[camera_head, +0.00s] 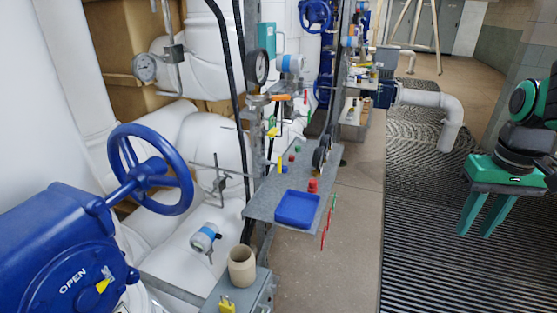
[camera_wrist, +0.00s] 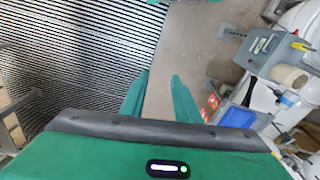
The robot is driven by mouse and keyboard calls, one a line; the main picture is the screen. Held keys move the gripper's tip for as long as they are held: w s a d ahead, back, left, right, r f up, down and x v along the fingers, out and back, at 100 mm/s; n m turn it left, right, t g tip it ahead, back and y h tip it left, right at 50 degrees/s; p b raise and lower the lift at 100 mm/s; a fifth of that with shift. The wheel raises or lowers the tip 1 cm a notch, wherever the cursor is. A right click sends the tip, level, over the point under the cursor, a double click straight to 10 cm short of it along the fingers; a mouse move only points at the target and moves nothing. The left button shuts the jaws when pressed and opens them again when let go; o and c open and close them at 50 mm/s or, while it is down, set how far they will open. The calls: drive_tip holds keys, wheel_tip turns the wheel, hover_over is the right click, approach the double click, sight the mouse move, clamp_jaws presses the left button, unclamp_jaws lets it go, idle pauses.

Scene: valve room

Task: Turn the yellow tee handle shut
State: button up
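A small yellow handle (camera_head: 272,131) sits on the pipework above the grey shelf in the head view, below an orange lever. A yellow upright piece (camera_head: 280,163) stands just below it. Another yellow piece (camera_head: 226,304) is on the grey box at the bottom; a yellow part also shows in the wrist view (camera_wrist: 300,46). I cannot tell for sure which is the tee handle, or its exact setting. My gripper (camera_head: 475,234) hangs at the far right, fingers down, well away from all of these. Its two green fingers are apart and empty, also in the wrist view (camera_wrist: 160,76).
The grey shelf (camera_head: 262,206) holds a blue tray (camera_head: 297,209) and small coloured parts. A blue handwheel (camera_head: 151,168) and a beige cup (camera_head: 241,267) are at the left. A white pipe (camera_head: 452,110) rises behind my gripper. The floor (camera_head: 340,250) between is clear.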

drive_tip(key=w+a+r+n, duration=0.2)
drive_tip(key=w+a+n, duration=0.3)
drive_tip(key=w, duration=0.6)
drive_tip(key=n+t+y, duration=0.1)
drive_tip(key=n+y, duration=0.4)
drive_tip(key=n, duration=0.6)
approach(280, 158)
drive_tip(key=shift+h, duration=0.3)
drive_tip(key=x, duration=1)
drive_tip(key=shift+w+a+f, duration=0.15)
drive_tip(key=shift+w+a, duration=0.15)
drive_tip(key=shift+w, duration=0.05)
clamp_jaws()
drive_tip(key=shift+w, duration=0.1)
